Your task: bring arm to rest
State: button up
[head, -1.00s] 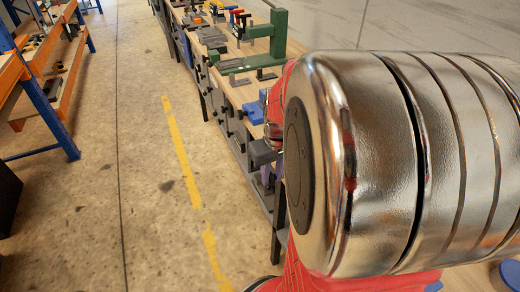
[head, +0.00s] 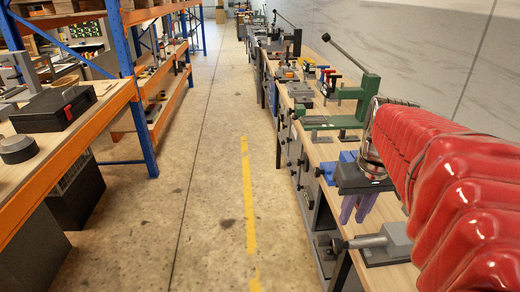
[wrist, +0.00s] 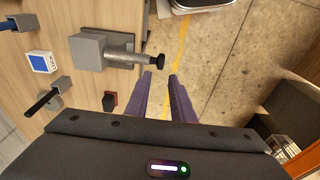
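My arm, with its red ribbed covering, reaches in from the right edge of the head view over the workbench (head: 385,262). My gripper (head: 355,217) points down beside the bench's aisle-side edge. In the wrist view, the two purple fingers of my gripper (wrist: 165,80) stand apart, with only bare floor showing between them. It holds nothing that I can see.
A grey vise (wrist: 103,50) sits close to the left finger in the wrist view. A green press (head: 340,115) stands farther along the bench. An orange-edged rack (head: 75,150) lines the left side. The aisle with a yellow line (head: 248,195) is clear.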

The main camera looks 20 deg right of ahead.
dwell(0.5)
jog(key=s+a+f+n+t, duration=0.1)
jog(key=s+a+n+t, duration=0.1)
jog(key=a, duration=2)
jog(key=shift+f+n+t, duration=0.2)
jog(key=shift+n+t, duration=0.4)
jog(key=shift+t, duration=0.4)
jog(key=shift+d, duration=0.15)
